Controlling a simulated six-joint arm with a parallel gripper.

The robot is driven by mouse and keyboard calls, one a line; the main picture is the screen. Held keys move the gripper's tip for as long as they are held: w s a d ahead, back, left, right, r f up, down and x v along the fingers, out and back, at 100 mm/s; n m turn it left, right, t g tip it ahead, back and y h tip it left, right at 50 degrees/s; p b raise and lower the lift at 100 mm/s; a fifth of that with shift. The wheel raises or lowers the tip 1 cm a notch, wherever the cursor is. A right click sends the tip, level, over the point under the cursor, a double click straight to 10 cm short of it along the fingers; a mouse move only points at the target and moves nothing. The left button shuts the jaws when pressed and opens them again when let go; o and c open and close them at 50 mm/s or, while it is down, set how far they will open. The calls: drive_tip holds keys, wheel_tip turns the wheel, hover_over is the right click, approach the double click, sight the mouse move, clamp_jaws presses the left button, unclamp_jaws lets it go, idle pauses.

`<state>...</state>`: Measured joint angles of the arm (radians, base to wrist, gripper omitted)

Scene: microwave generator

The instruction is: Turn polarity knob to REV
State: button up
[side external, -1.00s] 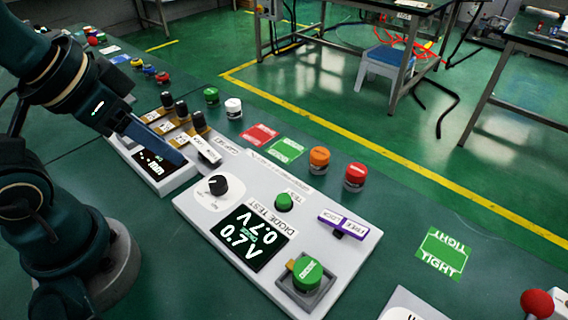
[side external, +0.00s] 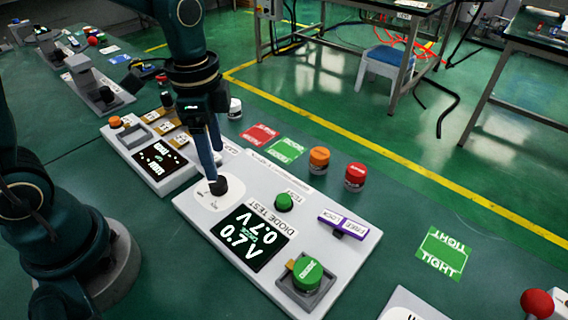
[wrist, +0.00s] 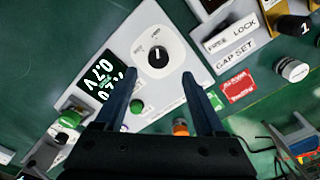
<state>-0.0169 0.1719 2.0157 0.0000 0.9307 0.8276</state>
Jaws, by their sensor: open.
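In the wrist view the knob (wrist: 158,57) shows a pale pointer mark, but the dial's lettering is too small to read. My gripper (side external: 212,174) points down over the knob, its fingers partly in front of it. In the wrist view my gripper (wrist: 160,77) is open and empty, with one finger to each side of the knob's line and the knob just beyond the tips. I cannot tell whether they touch.
The panel also bears a green button (side external: 284,202), a display (side external: 250,238) reading 0.7V, a purple-edged switch (side external: 342,224) and a large green button (side external: 307,272). A smaller panel (side external: 178,180) stands to the left. Orange (side external: 319,159) and red (side external: 355,176) caps stand behind.

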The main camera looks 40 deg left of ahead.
sight(218, 185)
drive_tip(key=shift+s+f, duration=0.15)
drive_tip(key=shift+f, duration=2.7)
clamp_jaws()
